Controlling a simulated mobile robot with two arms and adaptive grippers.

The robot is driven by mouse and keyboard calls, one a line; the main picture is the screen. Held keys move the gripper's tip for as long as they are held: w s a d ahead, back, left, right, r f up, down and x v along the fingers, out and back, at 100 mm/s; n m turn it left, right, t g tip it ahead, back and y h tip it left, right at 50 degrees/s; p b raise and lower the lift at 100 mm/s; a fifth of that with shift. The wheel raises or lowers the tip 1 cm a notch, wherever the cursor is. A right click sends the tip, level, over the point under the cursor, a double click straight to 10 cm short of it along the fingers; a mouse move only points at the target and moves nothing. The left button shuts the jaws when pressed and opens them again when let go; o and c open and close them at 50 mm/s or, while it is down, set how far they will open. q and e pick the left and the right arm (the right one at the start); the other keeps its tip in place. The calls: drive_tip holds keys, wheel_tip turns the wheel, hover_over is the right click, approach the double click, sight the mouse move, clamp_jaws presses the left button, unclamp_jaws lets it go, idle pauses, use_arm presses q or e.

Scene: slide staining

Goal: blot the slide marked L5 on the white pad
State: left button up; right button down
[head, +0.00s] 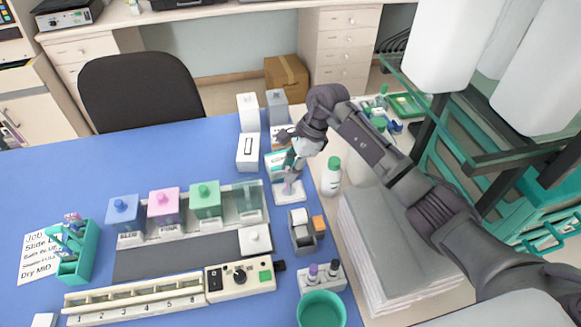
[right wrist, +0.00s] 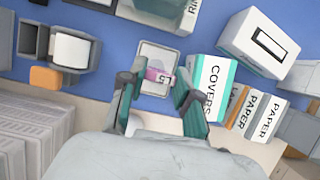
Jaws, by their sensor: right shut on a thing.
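The white pad (head: 290,196) lies on the blue table at the right end of the row of staining jars; it also shows in the right wrist view (right wrist: 158,52). My right gripper (head: 291,176) points down over the pad and is shut on a slide (right wrist: 156,74). The slide looks pink with a white label end, whose mark reads like a 5; the rest is too small to read. It overlaps the pad in both views; I cannot tell whether it touches. My left gripper is not in view.
Blue, pink and green-lidded jars (head: 163,205) stand left of the pad. A tape dispenser (head: 302,232) stands in front of it. A white bottle (head: 331,176) is to its right. The covers box (right wrist: 213,82) and paper boxes stand close beside my gripper.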

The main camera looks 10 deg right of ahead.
idle(0.6)
drive_tip(key=shift+r+p, duration=1.5)
drive_tip(key=shift+r, duration=1.5)
